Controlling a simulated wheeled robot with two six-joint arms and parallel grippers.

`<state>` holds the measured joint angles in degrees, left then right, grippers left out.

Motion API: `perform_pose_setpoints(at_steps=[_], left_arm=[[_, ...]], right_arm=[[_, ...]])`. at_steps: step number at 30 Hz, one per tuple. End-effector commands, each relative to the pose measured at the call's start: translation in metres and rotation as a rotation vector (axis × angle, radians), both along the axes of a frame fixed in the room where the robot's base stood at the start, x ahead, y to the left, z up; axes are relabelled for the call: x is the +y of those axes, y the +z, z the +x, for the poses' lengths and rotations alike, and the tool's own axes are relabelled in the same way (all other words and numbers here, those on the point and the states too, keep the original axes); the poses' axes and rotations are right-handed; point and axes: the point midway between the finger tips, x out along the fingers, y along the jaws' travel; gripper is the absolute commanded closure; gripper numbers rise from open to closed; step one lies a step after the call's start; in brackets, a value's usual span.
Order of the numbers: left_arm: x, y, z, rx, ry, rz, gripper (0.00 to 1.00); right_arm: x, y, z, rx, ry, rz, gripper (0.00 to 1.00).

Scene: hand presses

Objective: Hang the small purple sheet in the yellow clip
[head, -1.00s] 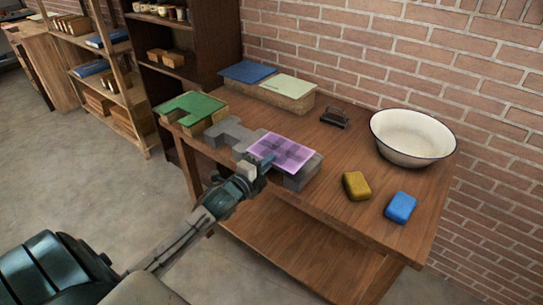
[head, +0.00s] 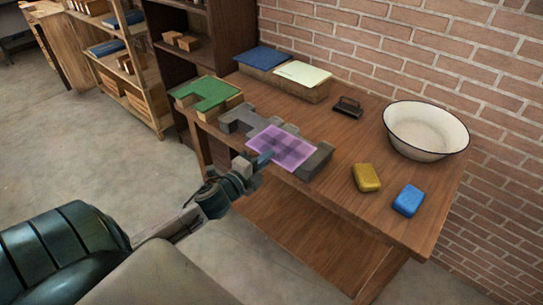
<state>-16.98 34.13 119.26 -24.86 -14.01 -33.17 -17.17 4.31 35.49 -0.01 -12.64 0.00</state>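The small purple sheet (head: 281,148) is translucent and roughly level over the front of the grey press block (head: 318,160) on the wooden table. My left gripper (head: 263,158) is at the sheet's near left edge and appears shut on it. The sheet overlaps the grey block in the picture; I cannot tell whether they still touch. No yellow clip is in view. My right gripper is not in view.
A green sheet (head: 205,92) lies on blocks at the table's left end. Blue (head: 262,59) and pale (head: 303,73) sheets are behind. A dark stamp-like thing (head: 347,106), white bowl (head: 427,130), yellow block (head: 366,178) and blue block (head: 408,200) stand right. Shelves (head: 135,70) are at left.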

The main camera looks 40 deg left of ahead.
Motion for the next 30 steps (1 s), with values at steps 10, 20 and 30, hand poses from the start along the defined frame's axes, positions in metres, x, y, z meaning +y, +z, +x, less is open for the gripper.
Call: perform_pose_setpoints(at_steps=[10, 20, 30], left_arm=[[0.003, -0.004, -0.043, 0.005, -0.002, 0.009, 1.00], [0.006, 0.001, -0.083, 0.005, -0.002, 0.004, 1.00], [0.009, 0.001, -0.121, 0.004, 0.001, 0.001, 1.00]], right_arm=[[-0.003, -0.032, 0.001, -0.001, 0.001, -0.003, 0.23], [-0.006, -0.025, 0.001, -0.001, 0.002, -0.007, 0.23], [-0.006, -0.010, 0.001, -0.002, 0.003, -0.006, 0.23]])
